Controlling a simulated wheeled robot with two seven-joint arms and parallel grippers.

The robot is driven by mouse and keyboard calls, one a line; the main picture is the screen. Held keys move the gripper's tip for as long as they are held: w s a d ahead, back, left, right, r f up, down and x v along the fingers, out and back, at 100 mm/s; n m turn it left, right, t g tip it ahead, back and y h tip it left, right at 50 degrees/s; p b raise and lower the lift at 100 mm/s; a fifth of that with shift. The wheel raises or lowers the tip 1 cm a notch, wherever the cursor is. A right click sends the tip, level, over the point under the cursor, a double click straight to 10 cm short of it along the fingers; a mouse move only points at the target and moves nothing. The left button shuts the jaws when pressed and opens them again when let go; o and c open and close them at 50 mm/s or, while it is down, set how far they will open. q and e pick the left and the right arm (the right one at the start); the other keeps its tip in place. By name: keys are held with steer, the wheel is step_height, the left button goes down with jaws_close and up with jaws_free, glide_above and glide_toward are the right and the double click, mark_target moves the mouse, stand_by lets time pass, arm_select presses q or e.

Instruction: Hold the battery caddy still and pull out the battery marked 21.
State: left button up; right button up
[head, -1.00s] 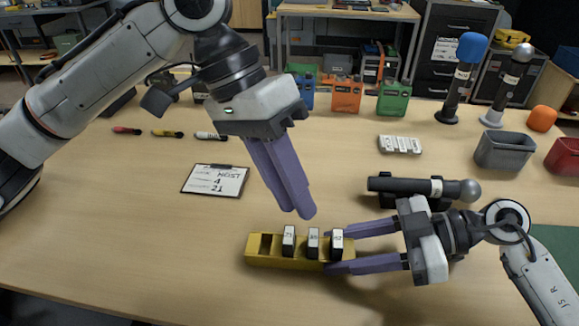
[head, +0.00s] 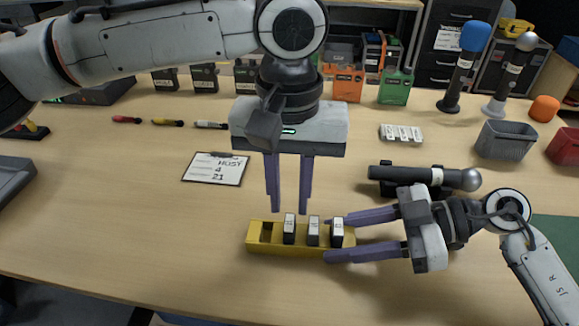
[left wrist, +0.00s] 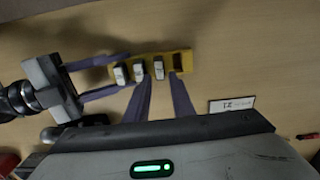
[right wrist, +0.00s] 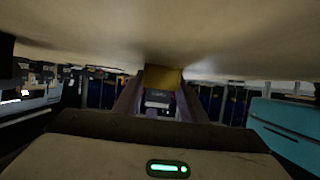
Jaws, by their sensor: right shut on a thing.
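The yellow battery caddy (head: 254,246) lies on the table; its leftmost slot is empty and three black batteries with white labels stand in it. The left battery (head: 289,231) is beside the empty slot; the middle battery (head: 313,232) and right battery (head: 336,234) follow. Their numbers are too small to read surely. My right gripper (head: 336,240) is shut on the caddy's right end, also seen in the right wrist view (right wrist: 163,76). My left gripper (head: 289,209) points down, open and empty, just above the left battery; the left wrist view shows that battery (left wrist: 158,68) between its fingers.
A clipboard (head: 216,168) reading HOST, 4, 21 lies behind the caddy to the left. A dark microphone (head: 415,185) rests on a stand behind my right gripper. A white battery tray (head: 401,133) and grey bin (head: 505,146) are further back. The table left of the caddy is clear.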

mark_target(290, 220)
arm_select(q)
steer(key=shift+f, duration=2.4)
jaws_close()
